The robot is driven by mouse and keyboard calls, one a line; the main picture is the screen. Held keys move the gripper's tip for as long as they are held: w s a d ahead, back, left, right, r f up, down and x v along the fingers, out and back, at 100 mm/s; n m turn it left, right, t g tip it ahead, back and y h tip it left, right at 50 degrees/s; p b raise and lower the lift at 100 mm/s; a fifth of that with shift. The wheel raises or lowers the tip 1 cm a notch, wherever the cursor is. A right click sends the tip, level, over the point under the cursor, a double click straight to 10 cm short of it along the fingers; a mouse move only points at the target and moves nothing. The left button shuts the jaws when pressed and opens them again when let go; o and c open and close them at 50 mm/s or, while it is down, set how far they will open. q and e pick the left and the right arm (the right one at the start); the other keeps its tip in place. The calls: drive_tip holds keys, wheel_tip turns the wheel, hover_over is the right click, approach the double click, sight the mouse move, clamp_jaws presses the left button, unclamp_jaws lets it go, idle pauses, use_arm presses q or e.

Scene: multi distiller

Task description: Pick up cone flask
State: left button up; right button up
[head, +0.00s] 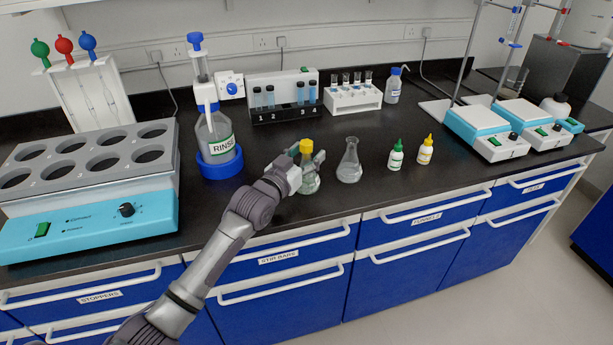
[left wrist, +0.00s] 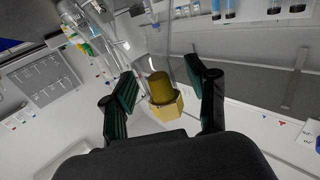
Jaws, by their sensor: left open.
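A cone flask with a yellow stopper (head: 309,183) stands upright on the black bench near its front edge. My left gripper (head: 303,161) is at the top of this flask, partly covering it from the left. In the left wrist view the yellow stopper (left wrist: 162,92) sits between the two open fingers of my left gripper (left wrist: 160,80), with gaps to both fingers. A second, clear cone flask (head: 349,163) without a stopper stands just to the right, apart from the gripper. My right gripper is not in view.
Green-capped (head: 396,156) and yellow-capped bottles (head: 425,150) stand to the right. A heating block (head: 90,190) fills the left. Tube racks (head: 352,98) stand at the back, hotplates (head: 485,130) at right.

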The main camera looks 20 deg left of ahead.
use_arm(q)
clamp_jaws()
drive_tip(key=shift+r, duration=0.15)
idle(0.4)
wheel_tip(320, 180, up, 10)
drive_tip(key=shift+f, duration=0.1)
